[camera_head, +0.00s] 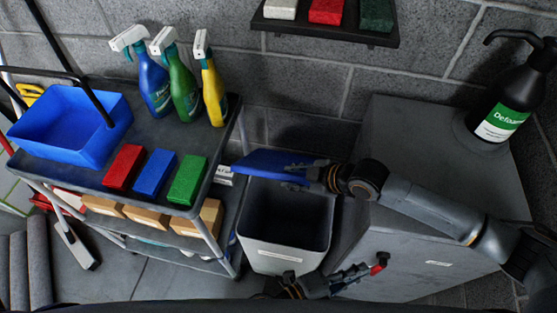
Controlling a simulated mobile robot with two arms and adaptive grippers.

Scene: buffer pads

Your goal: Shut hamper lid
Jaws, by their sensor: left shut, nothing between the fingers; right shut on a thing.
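The hamper (283,246) is a pale grey bin with a dark, open interior, standing between the cart and the grey cabinet. Its blue lid (262,163) is at the far rim, tilted above the opening. My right gripper (296,177) comes in from the right over the hamper and is shut on the blue lid near its right side. My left gripper (358,274) is low in the picture, right of the hamper's front, in front of the cabinet. It is shut and empty, its fingertips close to a small red piece (380,262). The lid's hinge is not clearly visible.
A cart (219,160) on the left carries a blue tub (62,145), several spray bottles (183,92) and red, blue and green pads. The grey cabinet (385,130) with a dark dispenser bottle (508,100) stands close on the right. A wall shelf (325,32) holds three pads.

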